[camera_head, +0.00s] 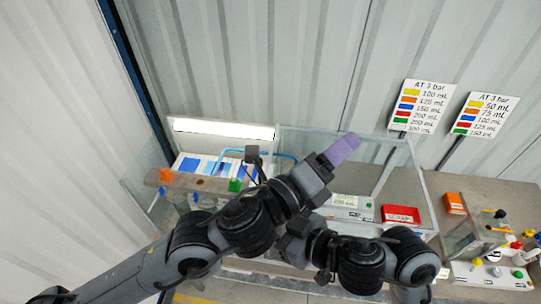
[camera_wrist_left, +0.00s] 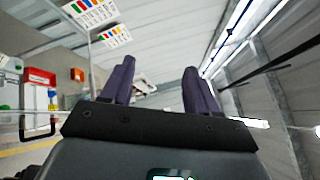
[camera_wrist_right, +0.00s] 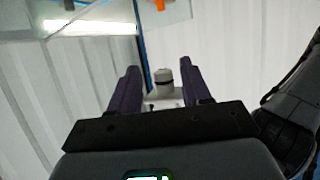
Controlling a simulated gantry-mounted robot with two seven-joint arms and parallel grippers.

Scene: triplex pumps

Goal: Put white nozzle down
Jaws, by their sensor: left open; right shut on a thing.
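The white nozzle (camera_wrist_right: 163,98), a small pale cylinder with a grey top, sits between the two dark purple fingers of my right gripper (camera_wrist_right: 162,80) in the right wrist view. That gripper is shut on it. In the head view I cannot make out the right gripper or the nozzle, as the dark arms cross there. My left gripper (camera_head: 343,149) is raised above the bench in the head view. It is open and empty, with its fingers apart in the left wrist view (camera_wrist_left: 158,80).
A clear-walled box (camera_head: 330,143) stands on the bench behind the arms. A red tray (camera_head: 401,215) and an orange bin (camera_head: 454,203) lie to the right. Two colour-coded signs (camera_head: 414,106) stand at the back. A beam with coloured knobs (camera_head: 200,182) is at the left.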

